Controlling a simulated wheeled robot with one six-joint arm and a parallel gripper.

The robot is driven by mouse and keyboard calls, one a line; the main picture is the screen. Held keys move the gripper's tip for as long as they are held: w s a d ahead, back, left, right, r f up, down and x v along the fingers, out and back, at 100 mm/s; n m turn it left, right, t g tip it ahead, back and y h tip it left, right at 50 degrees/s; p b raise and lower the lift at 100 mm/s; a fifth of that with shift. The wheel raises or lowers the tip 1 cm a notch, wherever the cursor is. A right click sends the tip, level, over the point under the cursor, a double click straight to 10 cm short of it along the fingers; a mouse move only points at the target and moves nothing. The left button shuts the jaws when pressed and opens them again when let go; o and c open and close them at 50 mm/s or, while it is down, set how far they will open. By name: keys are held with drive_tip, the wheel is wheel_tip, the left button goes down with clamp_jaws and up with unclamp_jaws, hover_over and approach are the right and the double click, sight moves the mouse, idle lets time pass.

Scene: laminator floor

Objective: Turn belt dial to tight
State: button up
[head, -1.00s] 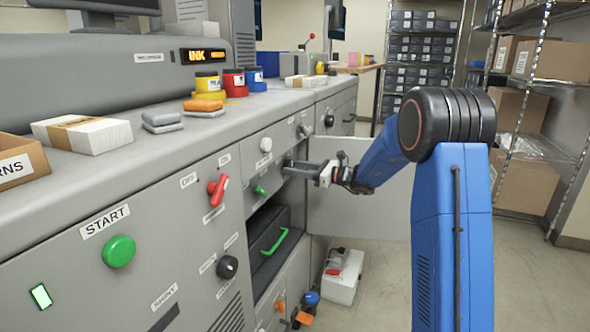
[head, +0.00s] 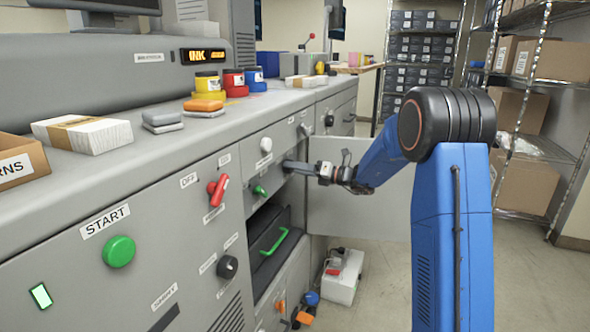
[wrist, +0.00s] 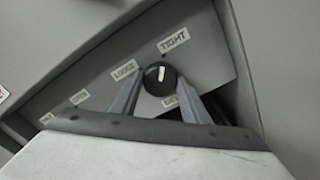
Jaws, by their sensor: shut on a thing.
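The belt dial (wrist: 159,79) is a round black knob with a white pointer line in the wrist view. The line points up and slightly right, towards the TIGHT label (wrist: 174,40). The LOOSE label (wrist: 125,69) is to the dial's left. My gripper (wrist: 161,84) has one finger on each side of the dial and is shut on it. In the head view my gripper (head: 289,166) reaches the grey machine front, and the dial is hidden behind its fingers.
A white knob (head: 265,145) is above left of my gripper and a green knob (head: 260,191) is below left. An open grey door panel (head: 345,205) stands behind the arm. A white box (head: 342,280) is on the floor below.

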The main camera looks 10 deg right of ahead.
idle(0.3)
drive_tip(key=o, duration=1.1)
drive_tip(key=shift+d, duration=0.1)
drive_tip(key=v, duration=1.7)
drive_tip(key=shift+s+d, duration=0.1)
drive_tip(key=shift+s, duration=0.05)
